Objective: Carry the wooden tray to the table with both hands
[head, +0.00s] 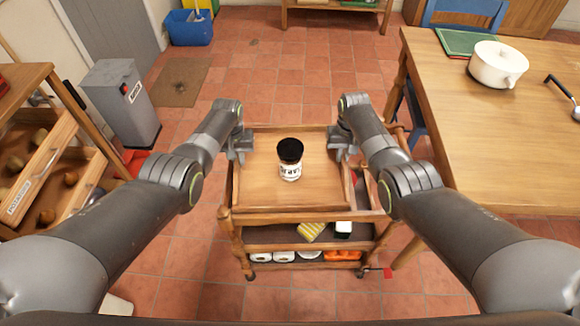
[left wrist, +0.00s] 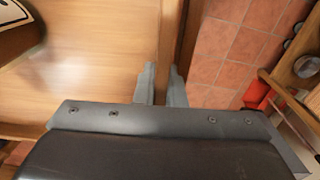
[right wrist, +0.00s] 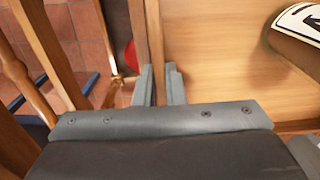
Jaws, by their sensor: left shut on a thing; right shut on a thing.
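The wooden tray (head: 262,182) sits on or just above the top of a wooden trolley; I cannot tell whether it touches. A jar with a black lid and white label (head: 290,160) stands upright on it. My left gripper (head: 238,152) is shut on the tray's left wall, which shows between its fingers (left wrist: 158,85) in the left wrist view. My right gripper (head: 343,146) is shut on the tray's right wall, seen between its fingers (right wrist: 159,85) in the right wrist view. The wooden table (head: 495,130) stands to the right.
The trolley (head: 290,238) has lower shelves with a yellow cloth (head: 311,231) and other items. A white pot (head: 497,64) and green board (head: 468,41) are on the table's far part; its near part is clear. A grey bin (head: 121,100) and a drawer unit (head: 40,170) stand left.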

